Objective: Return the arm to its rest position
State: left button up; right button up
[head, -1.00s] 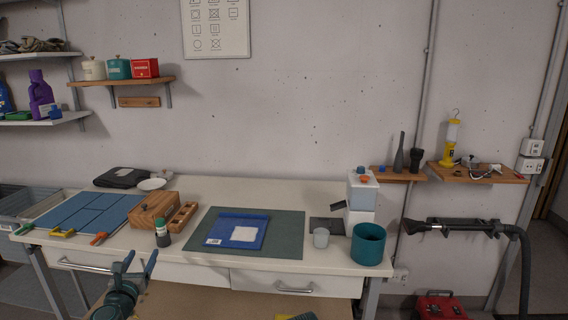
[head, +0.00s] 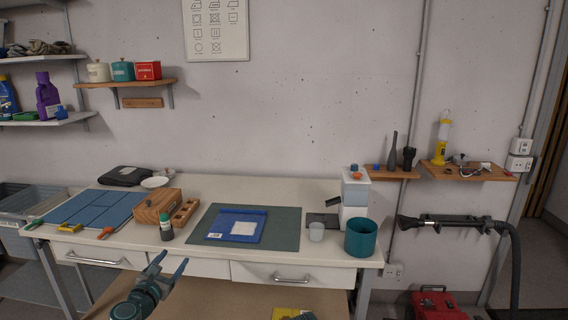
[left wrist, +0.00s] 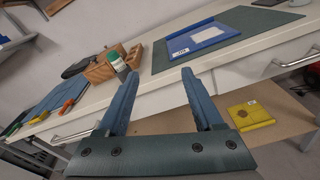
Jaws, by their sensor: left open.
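My left gripper (head: 168,267) is open and empty. In the head view it is low at the bottom, in front of the drawers below the worktop's front edge. In the left wrist view its two blue fingers (left wrist: 157,80) stand apart with nothing between them. The bench with its worktop (left wrist: 150,80) lies beyond the fingertips.
A yellow packet (left wrist: 250,115) lies on the lower shelf.

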pick_arm(q)
jog(key=s+d+f+m+g+h+p, duration=0.2)
jog(key=s+d+m+g, duration=0.1)
jog(key=d+m, duration=0.45)
jog(key=s+d+f+m+g+h+p, duration=0.1)
jog(key=s+d+f+m+g+h, duration=0.2)
jog(key=d+m, duration=0.45)
jog(key=s+d+f+m+g+p, duration=0.2)
jog(key=d+m+g, duration=0.25)
jog(key=d, duration=0.45)
jog(key=s+d+f+m+g+y+p, duration=0.1)
jog(key=s+f+m+g+y+p, duration=0.2)
jog(key=s+m+g+y, duration=0.4)
jog(key=s+m+p, duration=0.1)
jog(key=s+m, duration=0.7)
jog(key=shift+f+y, duration=0.15)
jog(key=shift+y, duration=0.25)
jog(key=shift+s+m, duration=0.1)
jog(key=shift+m, duration=0.15)
